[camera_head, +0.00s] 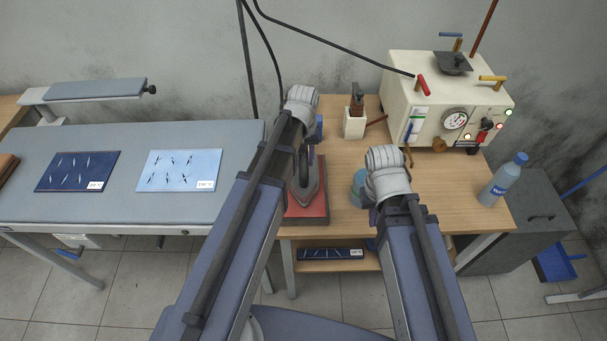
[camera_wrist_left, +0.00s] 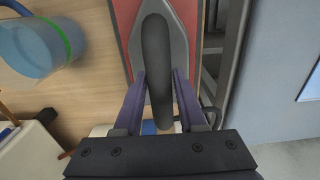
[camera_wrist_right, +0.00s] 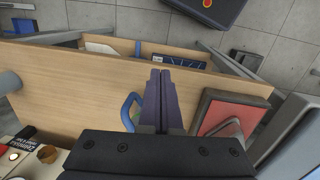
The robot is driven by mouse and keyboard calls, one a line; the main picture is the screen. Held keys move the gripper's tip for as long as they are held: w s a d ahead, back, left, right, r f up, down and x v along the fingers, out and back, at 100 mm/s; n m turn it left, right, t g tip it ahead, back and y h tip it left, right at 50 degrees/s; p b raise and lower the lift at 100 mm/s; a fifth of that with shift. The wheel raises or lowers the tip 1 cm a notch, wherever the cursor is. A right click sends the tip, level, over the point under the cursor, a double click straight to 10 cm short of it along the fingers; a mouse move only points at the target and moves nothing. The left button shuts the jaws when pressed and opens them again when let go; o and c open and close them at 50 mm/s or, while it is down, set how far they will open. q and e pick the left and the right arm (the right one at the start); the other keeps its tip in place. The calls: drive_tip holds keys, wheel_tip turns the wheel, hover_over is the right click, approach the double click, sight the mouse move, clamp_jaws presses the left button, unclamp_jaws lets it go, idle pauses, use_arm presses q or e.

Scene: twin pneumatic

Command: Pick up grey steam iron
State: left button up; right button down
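The grey steam iron (camera_head: 317,205) sits upright on a red rest (camera_head: 307,218) at the left of the wooden table. Its dark handle rises towards my left gripper (camera_head: 308,165), which partly hides it. In the left wrist view the iron's dark handle (camera_wrist_left: 157,60) lies between the fingers of my left gripper (camera_wrist_left: 160,75), one close against each side, so it looks shut on the handle. My right gripper (camera_wrist_right: 166,76) is shut and empty above the table, to the right of the iron in the head view; the iron shows partly in the right wrist view (camera_wrist_right: 232,128).
A blue-green cup (camera_head: 358,187) stands between the iron and my right arm. A cream boiler (camera_head: 430,120) is at the back right, with a bottle (camera_head: 502,180) nearby. A grey ironing board (camera_head: 125,208) lies left of the table. The table's front right (camera_head: 470,215) is clear.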

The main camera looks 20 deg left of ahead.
use_arm(q)
clamp_jaws()
idle(0.9)
